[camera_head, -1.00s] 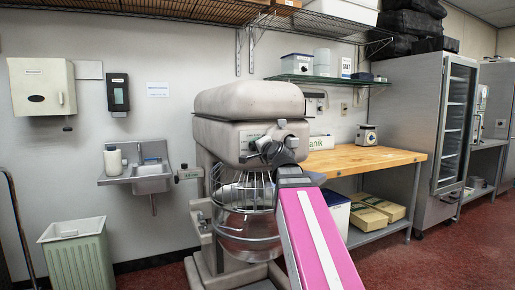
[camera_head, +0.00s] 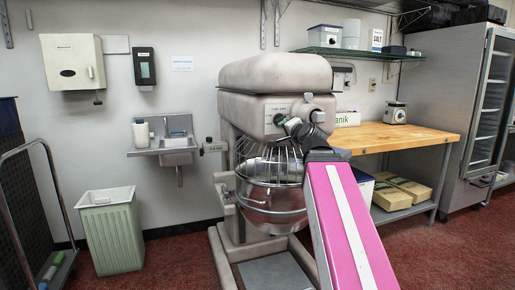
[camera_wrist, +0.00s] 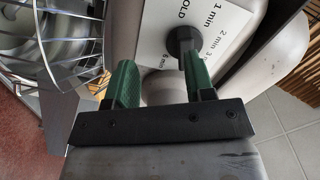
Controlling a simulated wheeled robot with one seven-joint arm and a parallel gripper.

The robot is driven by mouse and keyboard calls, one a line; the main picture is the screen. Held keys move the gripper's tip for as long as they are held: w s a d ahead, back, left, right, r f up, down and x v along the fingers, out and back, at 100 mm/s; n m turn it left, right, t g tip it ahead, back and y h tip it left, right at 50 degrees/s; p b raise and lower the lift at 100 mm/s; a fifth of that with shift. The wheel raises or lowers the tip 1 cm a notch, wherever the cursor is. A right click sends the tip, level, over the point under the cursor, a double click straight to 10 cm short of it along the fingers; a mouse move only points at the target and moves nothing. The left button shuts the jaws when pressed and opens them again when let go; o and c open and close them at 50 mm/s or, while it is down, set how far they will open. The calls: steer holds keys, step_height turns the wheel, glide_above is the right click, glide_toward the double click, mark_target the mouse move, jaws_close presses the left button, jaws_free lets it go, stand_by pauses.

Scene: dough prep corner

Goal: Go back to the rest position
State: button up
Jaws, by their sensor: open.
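My gripper (camera_wrist: 157,78) is open in the wrist view, with its two green fingers apart and nothing held between them. A dark knob (camera_wrist: 183,42) on a white timer dial plate (camera_wrist: 215,40) is just beyond the right finger; I cannot tell whether they touch. In the head view my gripper (camera_head: 292,125) is at the front of the grey stand mixer (camera_head: 275,75), close to its control panel. My pink arm link hides part of the mixer's right side.
The mixer's wire guard and bowl (camera_head: 270,195) are below my gripper. A wooden-topped table (camera_head: 395,136) stands to the right, with boxes (camera_head: 405,190) underneath. A green bin (camera_head: 112,230) and a wheeled rack (camera_head: 35,200) are on the left. Red floor is open at the lower right.

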steer(key=f+n+g, duration=0.1)
steer(key=f, duration=0.4)
steer(key=w+f+n+g, duration=0.1)
steer(key=f+g, duration=0.1)
steer(key=f, duration=0.4)
steer(key=a+f+n+g+h, duration=0.1)
steer(key=f, duration=0.5)
steer(key=shift+w+a+f+g, duration=0.1)
steer(key=shift+w+f+g, duration=0.2)
steer(key=shift+g, duration=0.1)
steer(key=s+f+n+g+h, duration=0.1)
steer(key=s+f+g, duration=0.3)
steer(key=f, duration=0.8)
steer(key=s+d+f+n+g+h, duration=0.1)
steer(key=s+f+n+g, duration=0.2)
steer(key=f, duration=0.9)
steer(key=s+f+n+g+h, duration=0.1)
steer(key=s+f+g, duration=0.3)
steer(key=s+f, duration=0.4)
step_height(320, 180, down, 5)
steer(key=shift+s+d+f+n+g+h, duration=0.1)
steer(key=shift+s+d+n+g+h, duration=0.25)
steer(key=shift+n, duration=0.45)
steer(key=shift+w, duration=0.1)
